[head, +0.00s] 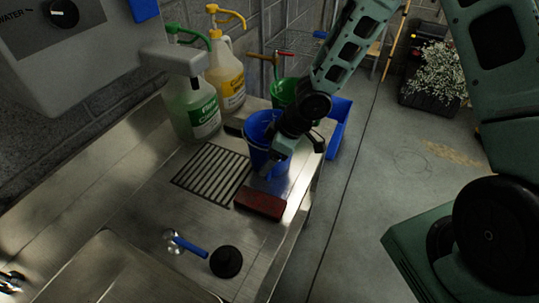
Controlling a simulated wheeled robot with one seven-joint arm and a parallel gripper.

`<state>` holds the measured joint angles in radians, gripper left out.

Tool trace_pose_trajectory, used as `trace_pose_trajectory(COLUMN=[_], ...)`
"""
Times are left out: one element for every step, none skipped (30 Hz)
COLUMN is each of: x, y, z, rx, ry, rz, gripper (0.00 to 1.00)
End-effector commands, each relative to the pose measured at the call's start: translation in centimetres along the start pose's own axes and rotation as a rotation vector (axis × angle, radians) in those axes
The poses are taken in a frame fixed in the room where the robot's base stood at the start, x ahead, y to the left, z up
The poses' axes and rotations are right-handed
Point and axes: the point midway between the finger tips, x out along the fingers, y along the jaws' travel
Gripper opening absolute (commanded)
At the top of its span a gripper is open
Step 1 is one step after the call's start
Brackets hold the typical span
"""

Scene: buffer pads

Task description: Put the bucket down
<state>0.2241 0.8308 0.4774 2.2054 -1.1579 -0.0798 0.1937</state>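A blue bucket (258,134) is on or just above the metal counter (213,229), at the right end of a dark slatted drain grate (211,173). I cannot tell whether its base touches the counter. My gripper (279,152) is at the bucket's right side, close against its wall and rim. My wrist hides part of the bucket's right side, and the fingertips are too small and dark to tell whether they are closed on it.
A red-brown block (260,204) lies in front of the bucket. A green bucket (284,91) and a blue bin (338,126) are behind it. Jugs with green (193,109) and yellow (226,76) pumps stand behind left. A black round stopper (226,262) lies at the front.

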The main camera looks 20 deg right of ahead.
Motion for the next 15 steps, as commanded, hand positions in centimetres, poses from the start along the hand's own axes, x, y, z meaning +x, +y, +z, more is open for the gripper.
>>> trace_pose_trajectory(x=[0.0,-0.1,-0.3,-0.5,-0.7,-1.1,-1.5,-1.9,-2.6,-3.2,-3.8,-4.6,-5.3,-5.9,-6.7], y=[0.0,0.0,0.0,0.0,-0.1,-0.1,-0.1,0.0,0.0,0.0,0.0,0.0,0.0,0.0,0.0], z=[0.0,-0.1,-0.1,-0.2,-0.4,-0.5,-0.4,-0.4,-0.4,-0.4,-0.5,-0.5,-0.5,-0.5,-0.5], rx=[0.000,0.000,0.000,-0.001,-0.001,0.001,0.002,0.004,0.005,0.005,0.005,0.005,0.005,0.006,0.006], ry=[0.000,0.000,0.000,0.000,0.001,0.001,0.002,0.002,0.001,0.002,0.002,0.002,0.003,0.002,0.002], rz=[0.000,0.000,0.000,0.000,0.000,0.001,0.000,0.000,0.000,0.000,0.001,0.001,0.001,0.000,0.000], gripper=[0.72,0.72,0.72,0.72,0.72,0.72,0.72,0.72,0.72,0.72,0.72,0.72,0.72,0.72,0.72])
